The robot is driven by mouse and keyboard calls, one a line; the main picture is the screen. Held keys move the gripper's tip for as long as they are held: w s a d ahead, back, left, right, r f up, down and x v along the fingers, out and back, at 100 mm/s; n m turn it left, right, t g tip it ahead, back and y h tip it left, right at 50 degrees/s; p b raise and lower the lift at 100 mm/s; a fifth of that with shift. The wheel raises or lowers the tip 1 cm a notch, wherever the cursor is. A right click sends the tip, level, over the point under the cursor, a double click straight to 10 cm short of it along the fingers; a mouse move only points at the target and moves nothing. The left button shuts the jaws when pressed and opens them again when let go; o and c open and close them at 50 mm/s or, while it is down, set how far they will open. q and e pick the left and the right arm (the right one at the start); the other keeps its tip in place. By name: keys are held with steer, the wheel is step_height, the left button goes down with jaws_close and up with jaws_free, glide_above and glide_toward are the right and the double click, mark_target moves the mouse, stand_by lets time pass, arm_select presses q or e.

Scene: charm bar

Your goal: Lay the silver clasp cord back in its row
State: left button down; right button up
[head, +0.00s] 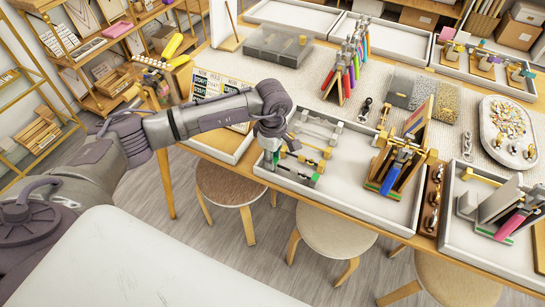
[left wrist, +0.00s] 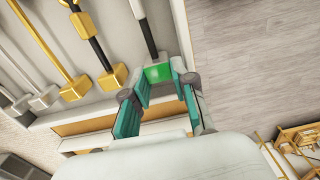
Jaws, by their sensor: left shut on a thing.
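My left gripper (head: 270,160) is at the left end of a tray (head: 352,199) of cords, fingers pointing down. In the left wrist view its teal fingers (left wrist: 158,88) are shut on the near end of a dark cord with silver-grey end blocks and a bright green face, the silver clasp cord (left wrist: 150,38). In the head view that cord (head: 294,173) runs along the tray's near side, its far end block grey and green. I cannot tell whether it touches the tray floor. Gold-ended cords (left wrist: 92,55) and silver-ended cords (left wrist: 38,80) lie beside it. My right gripper is out of view.
A small stand with a blue-handled tool (head: 393,177) occupies the tray's right part. Another tray (head: 500,250) with a pink-handled tool is further right. Stools (head: 230,185) stand under the table's front edge. A price board (head: 210,85) is behind my arm.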

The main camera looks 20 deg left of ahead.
arm_select(q)
steer(key=shift+f+b, duration=0.2)
steer(key=shift+b, duration=0.2)
stand_by(0.5)
steer(key=c, duration=0.9)
jaws_free()
steer(key=shift+w, duration=0.1)
steer(key=shift+o, duration=0.2)
steer(key=shift+r, duration=0.1)
steer(key=shift+r+p, duration=1.45)
steer(key=shift+r, duration=1.45)
